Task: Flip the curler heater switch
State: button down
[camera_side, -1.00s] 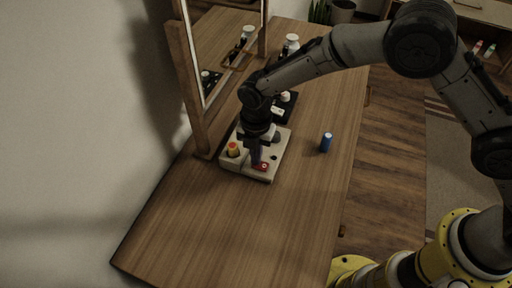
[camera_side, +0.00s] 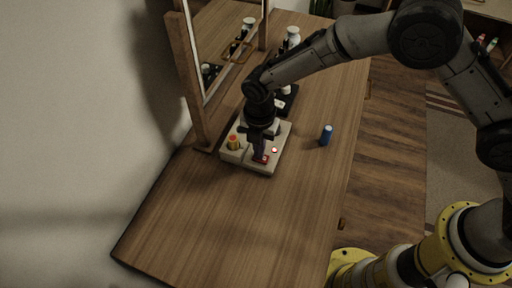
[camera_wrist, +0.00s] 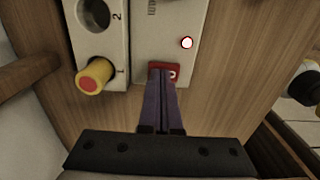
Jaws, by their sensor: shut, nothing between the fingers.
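The curler heater (camera_side: 237,157) is a pale box on the wooden table, also seen in the wrist view (camera_wrist: 166,43). Its red switch (camera_wrist: 173,69) sits near the front edge and also shows in the side view (camera_side: 262,159). A small round light (camera_wrist: 187,43) beside the switch glows white with a red rim. My gripper (camera_wrist: 164,72) is shut and empty, its purple fingertips at the switch and hiding part of it. Whether the tips still touch it I cannot tell. A yellow curler with a red end (camera_wrist: 94,76) stands by the mark 1, left of the switch.
A blue cylinder (camera_side: 326,135) stands on the table to the right of the heater. A framed mirror (camera_side: 222,50) stands behind on the left. A black tray (camera_side: 287,98) and a white bottle (camera_side: 292,37) are farther back. The front of the table is clear.

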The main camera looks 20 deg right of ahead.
jog(key=shift+s+d+r, duration=0.1)
jog(key=shift+s+d, duration=0.15)
jog(key=shift+r, duration=0.1)
notch_tip(320, 180, up, 14)
jog(key=w+a, duration=0.1)
jog(key=shift+w+a, duration=0.15)
jog(key=shift+a, duration=0.05)
dwell(0.3)
dwell(0.4)
